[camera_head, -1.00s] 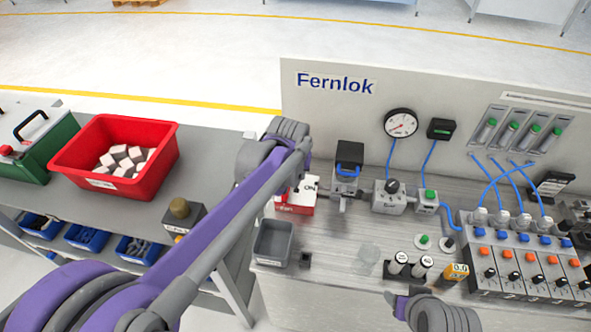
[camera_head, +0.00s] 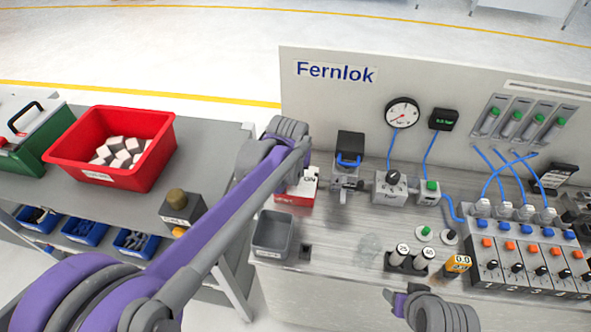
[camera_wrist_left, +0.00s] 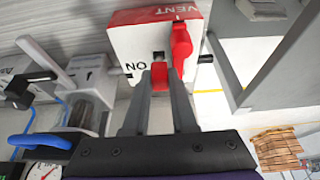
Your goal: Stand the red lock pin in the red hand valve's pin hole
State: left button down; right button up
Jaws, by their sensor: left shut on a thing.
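The red hand valve (camera_head: 299,193) is a red and white block on the bench. In the left wrist view the valve block (camera_wrist_left: 128,42) carries VENT and ON lettering, with a red lever handle (camera_wrist_left: 182,52). My left gripper (camera_wrist_left: 161,84) is shut on the red lock pin (camera_wrist_left: 159,77), right in front of the block's face. A small dark opening (camera_wrist_left: 158,55) shows just beyond the pin. I cannot tell whether the pin's end is inside it. In the head view my left wrist hides the gripper and pin. My right wrist shows at the bottom; its fingers are out of sight.
A grey bin (camera_head: 272,233) stands in front of the valve. A blue-handled unit (camera_head: 347,175) and a regulator (camera_head: 389,188) stand to its right. A red crate (camera_head: 112,150) of white blocks is on the left table. The bench's left front is mostly clear.

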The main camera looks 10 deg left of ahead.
pick_arm(q)
jog(key=shift+f+b, duration=0.35)
jog(key=shift+f, duration=0.3)
pick_arm(e)
jog(key=shift+s+f, duration=0.15)
jog(key=shift+f, duration=0.3)
pick_arm(q)
jog(key=c, duration=0.6)
grip_release()
jog(key=shift+d, duration=0.1)
jog(key=shift+c, duration=0.2)
pick_arm(e)
jog(key=shift+d, duration=0.1)
pick_arm(q)
notch_tip(320, 180, up, 9)
jog(key=p, duration=0.5)
jog(key=shift+w+r, duration=0.1)
jog(key=shift+r, duration=0.05)
pick_arm(e)
notch_tip(320, 180, up, 7)
jog(key=w, duration=0.2)
jog(key=shift+w+f, duration=0.2)
jog(key=shift+w, duration=0.2)
